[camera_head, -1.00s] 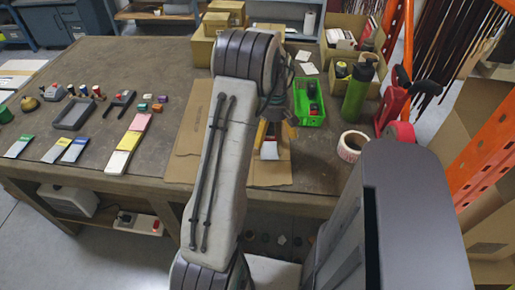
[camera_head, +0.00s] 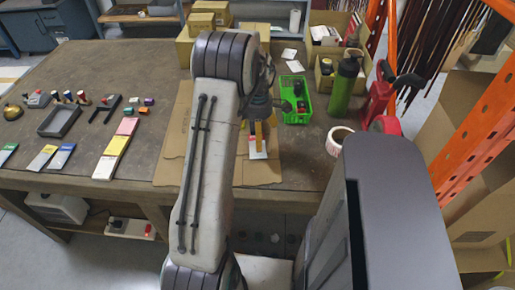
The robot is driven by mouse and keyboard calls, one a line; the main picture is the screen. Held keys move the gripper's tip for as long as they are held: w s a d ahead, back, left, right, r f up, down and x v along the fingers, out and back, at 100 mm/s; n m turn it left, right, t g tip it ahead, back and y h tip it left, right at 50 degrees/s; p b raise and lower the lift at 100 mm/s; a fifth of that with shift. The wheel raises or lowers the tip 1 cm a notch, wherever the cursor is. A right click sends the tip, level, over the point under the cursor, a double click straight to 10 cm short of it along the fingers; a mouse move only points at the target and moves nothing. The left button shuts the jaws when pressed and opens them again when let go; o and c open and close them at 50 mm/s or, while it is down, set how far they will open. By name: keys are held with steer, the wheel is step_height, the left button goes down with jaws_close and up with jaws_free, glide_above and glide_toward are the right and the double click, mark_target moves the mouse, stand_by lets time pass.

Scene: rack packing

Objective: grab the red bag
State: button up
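A small flat packet, white with a red strip (camera_head: 258,149), lies on the brown cardboard sheet (camera_head: 261,174) near the table's front edge. It is the only red-marked packet I can make out, and its upper part is hidden. My gripper (camera_head: 258,133) hangs just above and behind it, fingers pointing down, with yellow-orange finger parts at the packet's upper end. My arm covers part of the gripper. I cannot tell whether the fingers touch or hold the packet.
A green basket (camera_head: 295,99), green bottle (camera_head: 343,88), tape roll (camera_head: 338,140) and red tool (camera_head: 379,100) stand to the right. Cardboard boxes (camera_head: 202,22) are behind. A dark tray (camera_head: 60,121) and several colored packets lie left.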

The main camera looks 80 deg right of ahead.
steer(key=f, duration=0.5)
steer(key=shift+w+a, duration=0.15)
steer(key=shift+a, duration=0.2)
steer(key=shift+f, duration=0.75)
steer(key=shift+c, duration=0.2)
steer(key=c, duration=1.4)
steer(key=shift+r+p, duration=0.2)
steer(key=shift+p, duration=0.15)
